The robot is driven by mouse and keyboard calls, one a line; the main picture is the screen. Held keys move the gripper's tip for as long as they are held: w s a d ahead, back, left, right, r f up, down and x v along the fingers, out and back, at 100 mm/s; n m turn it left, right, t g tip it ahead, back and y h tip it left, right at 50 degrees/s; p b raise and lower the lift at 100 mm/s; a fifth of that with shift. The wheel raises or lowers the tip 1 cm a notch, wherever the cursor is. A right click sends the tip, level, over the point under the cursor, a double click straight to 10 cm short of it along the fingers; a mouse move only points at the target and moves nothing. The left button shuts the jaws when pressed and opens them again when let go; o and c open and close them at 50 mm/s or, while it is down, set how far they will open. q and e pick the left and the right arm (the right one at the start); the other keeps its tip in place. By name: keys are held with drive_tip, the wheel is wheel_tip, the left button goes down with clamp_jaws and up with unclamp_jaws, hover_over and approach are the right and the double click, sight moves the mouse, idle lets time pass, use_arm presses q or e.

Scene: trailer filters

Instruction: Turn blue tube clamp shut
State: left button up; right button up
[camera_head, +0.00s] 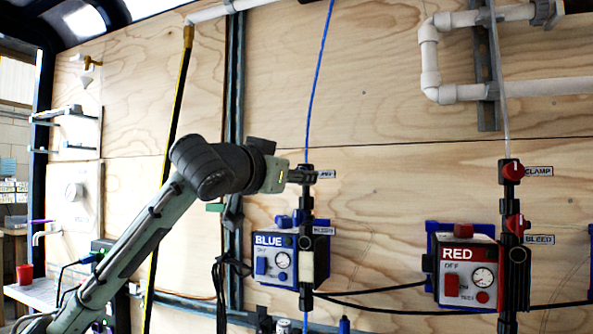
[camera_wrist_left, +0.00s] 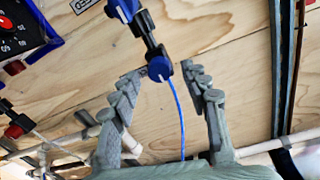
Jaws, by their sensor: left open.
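The blue clamp knob (camera_wrist_left: 160,68) shows in the left wrist view at the end of a dark fitting, where the blue tube (camera_wrist_left: 178,110) joins. In the head view my left gripper hides this knob; the blue tube (camera_head: 317,75) rises above it. My left gripper (camera_head: 304,175) is in front of the top of the blue filter's black column, beside a partly hidden clamp label (camera_head: 326,174). In the left wrist view its open fingers (camera_wrist_left: 163,75) are on either side of the knob; I cannot tell whether they touch it. My right gripper is not in view.
The blue filter box (camera_head: 274,262) is below, with a blue bleed knob (camera_wrist_left: 123,8). A red filter box (camera_head: 463,270) stands right, with a red clamp knob (camera_head: 513,171) and red bleed knob (camera_head: 516,224). The plywood wall (camera_head: 400,190) between is mostly bare, with black cables low.

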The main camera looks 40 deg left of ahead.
use_arm(q)
drive_tip(key=shift+w+a, duration=0.15)
drive_tip(key=shift+w, duration=0.6)
clamp_jaws()
